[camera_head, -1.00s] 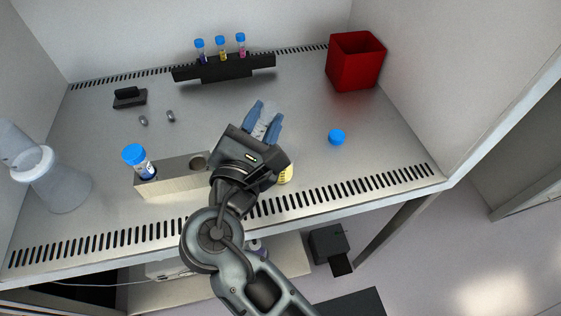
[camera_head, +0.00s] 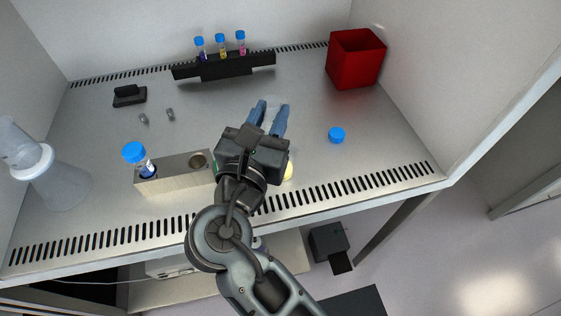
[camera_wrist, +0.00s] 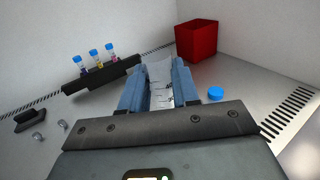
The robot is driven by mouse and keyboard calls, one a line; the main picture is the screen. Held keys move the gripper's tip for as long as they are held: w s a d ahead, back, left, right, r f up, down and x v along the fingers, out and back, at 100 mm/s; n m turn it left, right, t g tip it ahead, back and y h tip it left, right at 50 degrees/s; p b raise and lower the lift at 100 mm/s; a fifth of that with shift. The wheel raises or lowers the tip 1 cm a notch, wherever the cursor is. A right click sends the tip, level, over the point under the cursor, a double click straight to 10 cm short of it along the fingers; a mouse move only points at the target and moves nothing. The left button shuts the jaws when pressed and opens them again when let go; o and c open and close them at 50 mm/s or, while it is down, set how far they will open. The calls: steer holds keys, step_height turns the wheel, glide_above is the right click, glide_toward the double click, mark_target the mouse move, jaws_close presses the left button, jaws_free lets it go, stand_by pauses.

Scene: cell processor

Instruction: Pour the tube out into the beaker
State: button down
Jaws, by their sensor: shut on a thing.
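My gripper (camera_head: 270,117) is shut on a clear tube, seen best in the wrist view (camera_wrist: 160,75), where it lies between my two blue fingers with faint marks on its wall. I see no cap on its visible end. A loose blue cap (camera_head: 337,135) lies on the bench to the right of my gripper; it also shows in the wrist view (camera_wrist: 215,94). No beaker is clearly identifiable. A small yellow part (camera_head: 289,172) shows beside my wrist, mostly hidden by it. A clear flask-like vessel (camera_head: 65,190) with a white collar stands at the far left.
A metal block (camera_head: 175,181) holds a blue-capped tube (camera_head: 147,168) and has an empty hole. A black rack (camera_head: 225,69) with three blue-capped tubes stands at the back. A red bin (camera_head: 355,62) stands back right. Small grey pieces lie left of centre.

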step_height(320, 180, up, 5)
stand_by(0.7)
